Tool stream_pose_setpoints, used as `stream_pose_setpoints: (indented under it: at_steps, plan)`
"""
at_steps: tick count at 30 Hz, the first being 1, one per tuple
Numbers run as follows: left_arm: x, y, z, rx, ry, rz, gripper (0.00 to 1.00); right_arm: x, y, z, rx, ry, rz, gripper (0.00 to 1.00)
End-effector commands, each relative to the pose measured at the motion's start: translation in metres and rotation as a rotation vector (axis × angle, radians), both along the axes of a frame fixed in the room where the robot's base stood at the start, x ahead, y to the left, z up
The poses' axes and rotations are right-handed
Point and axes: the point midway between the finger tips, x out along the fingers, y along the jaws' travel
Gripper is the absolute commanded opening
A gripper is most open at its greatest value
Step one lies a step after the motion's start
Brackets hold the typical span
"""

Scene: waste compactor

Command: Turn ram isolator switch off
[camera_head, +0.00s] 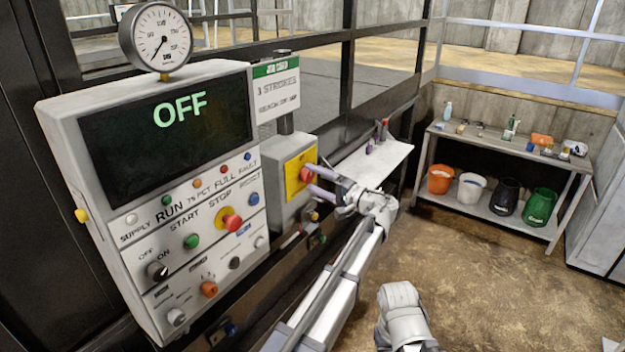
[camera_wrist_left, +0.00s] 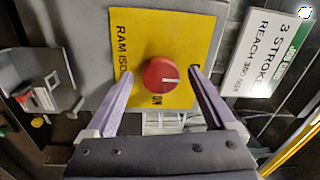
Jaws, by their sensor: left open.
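The ram isolator is a grey box (camera_head: 278,199) with a yellow plate (camera_head: 295,176) and a red round knob (camera_head: 305,174), right of the main control panel. In the left wrist view the red knob (camera_wrist_left: 160,76) carries a white line pointing right, and the yellow plate (camera_wrist_left: 143,40) shows a partly hidden "RAM ISO" label. A small "ON" mark (camera_wrist_left: 157,99) sits just below the knob there. My left gripper (camera_head: 311,178) is open, with one purple finger on each side of the knob; gaps show between fingers and knob.
The control panel (camera_head: 70,130) has a screen (camera_head: 165,118) reading OFF and several buttons and knobs. A white shelf (camera_head: 375,163) with small items stands behind my left gripper. A bench (camera_head: 480,142) with buckets is at the back right. The floor between is clear.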

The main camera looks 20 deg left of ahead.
Motion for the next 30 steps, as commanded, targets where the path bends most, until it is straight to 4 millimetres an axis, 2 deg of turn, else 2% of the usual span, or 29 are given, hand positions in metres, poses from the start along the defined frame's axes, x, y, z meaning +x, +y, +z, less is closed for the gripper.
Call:
stream_pose_setpoints:
  at_steps: [3, 9, 15, 26, 29, 30]
  plan:
    - [-0.007, -0.020, -0.002, 0.000, 0.000, -0.003, 0.89, 0.000, 0.000, -0.002, 0.000, 0.000, 0.000, 0.00]
    - [-0.017, -0.048, -0.004, -0.001, 0.000, -0.002, 0.89, 0.000, 0.000, -0.004, 0.000, 0.000, 0.001, 0.00]
    - [-0.023, -0.062, -0.004, 0.000, 0.000, 0.000, 0.89, 0.000, 0.000, -0.004, 0.000, 0.000, 0.001, 0.00]
    - [-0.025, -0.062, -0.006, -0.005, 0.002, 0.002, 0.89, 0.000, 0.000, -0.004, 0.000, 0.000, 0.001, 0.00]
    - [-0.035, -0.048, -0.018, -0.059, 0.027, 0.013, 0.89, 0.000, 0.000, -0.004, 0.000, 0.000, 0.001, 0.00]
    - [-0.044, -0.038, -0.029, -0.103, 0.046, 0.022, 0.89, 0.000, 0.000, -0.004, 0.000, 0.000, 0.001, 0.00]
